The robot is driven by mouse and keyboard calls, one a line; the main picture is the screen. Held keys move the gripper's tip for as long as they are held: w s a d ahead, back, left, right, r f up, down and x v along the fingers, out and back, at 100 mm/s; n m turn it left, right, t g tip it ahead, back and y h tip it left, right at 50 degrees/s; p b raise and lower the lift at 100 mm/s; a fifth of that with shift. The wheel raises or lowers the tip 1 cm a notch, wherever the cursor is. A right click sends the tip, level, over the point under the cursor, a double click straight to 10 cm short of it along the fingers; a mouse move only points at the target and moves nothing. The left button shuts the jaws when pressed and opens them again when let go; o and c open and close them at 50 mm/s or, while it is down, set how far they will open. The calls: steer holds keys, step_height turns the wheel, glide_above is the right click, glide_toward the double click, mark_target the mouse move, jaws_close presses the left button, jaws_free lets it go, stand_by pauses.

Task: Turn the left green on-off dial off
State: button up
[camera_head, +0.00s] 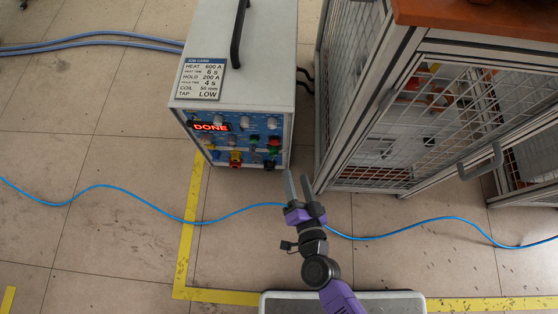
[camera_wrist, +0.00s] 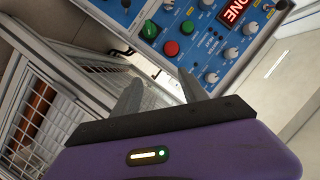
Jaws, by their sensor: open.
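The induction heater (camera_head: 225,55) is a light grey box with a blue control panel (camera_head: 240,128) on its front. A green control (camera_head: 274,139) shows small at the panel's right side in the head view. The tilted wrist view shows two green round controls, one (camera_wrist: 150,30) on the left and one (camera_wrist: 187,26) to its right, with a red button (camera_wrist: 171,48) between and below them. Which one is the dial, and its setting, I cannot tell. My gripper (camera_head: 298,177) is open and empty, apart from the panel and low to its right. Its fingers also show in the wrist view (camera_wrist: 160,82).
A red DONE display (camera_head: 210,127) is lit on the panel. A wire-mesh cage (camera_head: 400,120) stands close on the right. A blue cable (camera_head: 95,188) crosses the floor, and yellow tape (camera_head: 187,225) marks it. The floor left of the heater is mostly clear.

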steer(key=b, duration=0.3)
glide_toward(274, 152)
steer(key=b+x, duration=0.3)
steer(key=x, duration=0.5)
steer(key=shift+w+f+m, duration=0.25)
steer(key=shift+f+m, duration=0.15)
steer(key=shift+f, duration=0.1)
steer(key=shift+r, duration=0.1)
jaws_close()
